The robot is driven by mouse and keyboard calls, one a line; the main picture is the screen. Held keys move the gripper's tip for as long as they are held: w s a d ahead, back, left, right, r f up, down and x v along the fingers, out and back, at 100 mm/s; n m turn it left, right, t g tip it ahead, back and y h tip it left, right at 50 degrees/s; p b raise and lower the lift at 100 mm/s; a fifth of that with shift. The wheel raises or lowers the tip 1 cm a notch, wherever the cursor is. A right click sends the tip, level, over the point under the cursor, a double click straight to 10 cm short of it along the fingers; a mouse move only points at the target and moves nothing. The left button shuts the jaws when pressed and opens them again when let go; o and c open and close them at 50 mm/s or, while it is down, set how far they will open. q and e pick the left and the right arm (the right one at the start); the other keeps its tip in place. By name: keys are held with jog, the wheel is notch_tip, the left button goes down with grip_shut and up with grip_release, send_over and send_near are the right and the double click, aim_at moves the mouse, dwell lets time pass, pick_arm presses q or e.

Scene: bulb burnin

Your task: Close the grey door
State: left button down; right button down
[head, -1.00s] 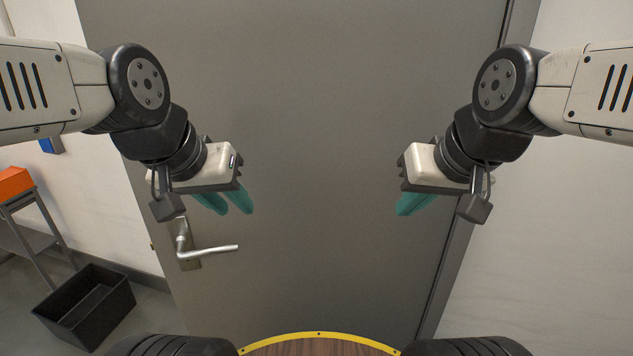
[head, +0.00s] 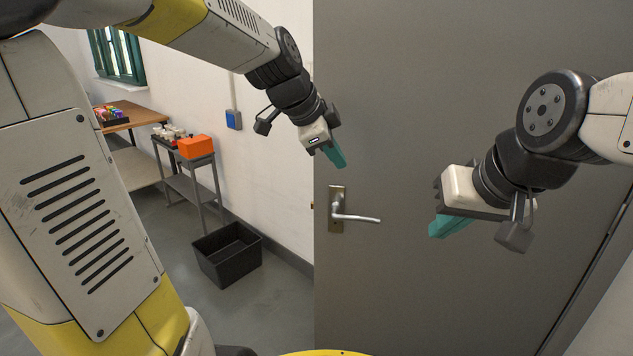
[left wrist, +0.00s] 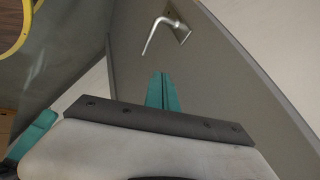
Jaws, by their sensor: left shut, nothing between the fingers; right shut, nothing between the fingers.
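The grey door (head: 420,60) fills the right half of the head view. Its handle-side edge stands free against the white wall, with no frame beside it, so it looks open. Its silver lever handle (head: 352,216) is near that edge and also shows in the left wrist view (left wrist: 158,32). My left gripper (head: 338,160) is shut and empty, above the handle in the head view; in the left wrist view its teal fingers (left wrist: 162,92) point towards the door, apart from the handle. My right gripper (head: 448,226) is shut and empty, in front of the door, right of the handle.
A black open bin (head: 228,255) stands on the floor left of the door. Behind it are a small grey stand (head: 195,195) with an orange box (head: 195,147) and a wooden table (head: 130,117). A blue wall box (head: 233,120) is beyond my left forearm. Floor between is clear.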

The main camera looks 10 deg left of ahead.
pick_arm(q)
jog(key=shift+m, duration=0.3)
jog(key=x, duration=0.3)
jog(key=w+x, duration=0.1)
jog(key=x, duration=0.3)
jog(key=w+a+r+x, duration=0.1)
jog(key=x, duration=0.3)
jog(key=shift+w+d+f, duration=0.1)
jog(key=shift+w+f, duration=0.05)
jog(key=shift+w, duration=0.8)
